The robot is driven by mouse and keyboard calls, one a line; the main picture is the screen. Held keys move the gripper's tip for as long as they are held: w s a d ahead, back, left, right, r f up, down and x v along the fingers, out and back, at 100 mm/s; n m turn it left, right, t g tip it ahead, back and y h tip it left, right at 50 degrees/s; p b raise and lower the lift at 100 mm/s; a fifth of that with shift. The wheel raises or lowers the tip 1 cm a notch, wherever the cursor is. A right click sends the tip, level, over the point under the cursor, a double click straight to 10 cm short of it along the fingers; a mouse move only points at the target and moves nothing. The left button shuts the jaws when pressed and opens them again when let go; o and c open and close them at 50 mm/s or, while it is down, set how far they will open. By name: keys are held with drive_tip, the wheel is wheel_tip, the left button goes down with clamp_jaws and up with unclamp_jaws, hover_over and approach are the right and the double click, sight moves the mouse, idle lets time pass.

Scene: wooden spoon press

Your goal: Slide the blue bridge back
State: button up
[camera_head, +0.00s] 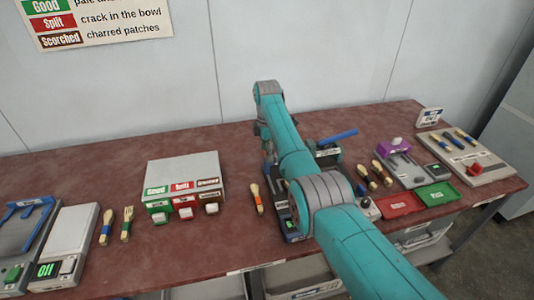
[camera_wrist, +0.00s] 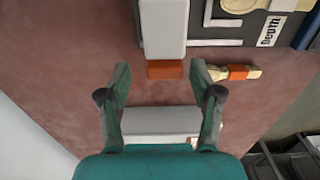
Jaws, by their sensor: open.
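A blue bracket-like frame (camera_head: 28,207), which looks like the bridge, spans the grey device (camera_head: 14,240) at the far left of the table in the head view. A blue bar (camera_head: 338,136) also sticks up by the press in the middle. In the wrist view my gripper (camera_wrist: 160,74) is open with its fingers apart. An orange-ended pale block (camera_wrist: 163,28) lies in line with the gap, and a grey box (camera_wrist: 160,122) shows nearer the palm. I cannot tell that anything is between the fingers. In the head view the gripper is mostly hidden by my arm.
A scale-like device (camera_head: 70,245) stands beside the blue frame. A grey box with Good, Split and Scorched labels (camera_head: 183,172) stands mid-left. An orange-handled spoon (camera_head: 257,198) lies near my arm; it also shows in the wrist view (camera_wrist: 233,72). Red (camera_head: 398,203) and green (camera_head: 438,193) trays lie right.

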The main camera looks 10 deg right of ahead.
wheel_tip(320, 180, up, 11)
idle(0.3)
drive_tip(key=shift+f, duration=0.1)
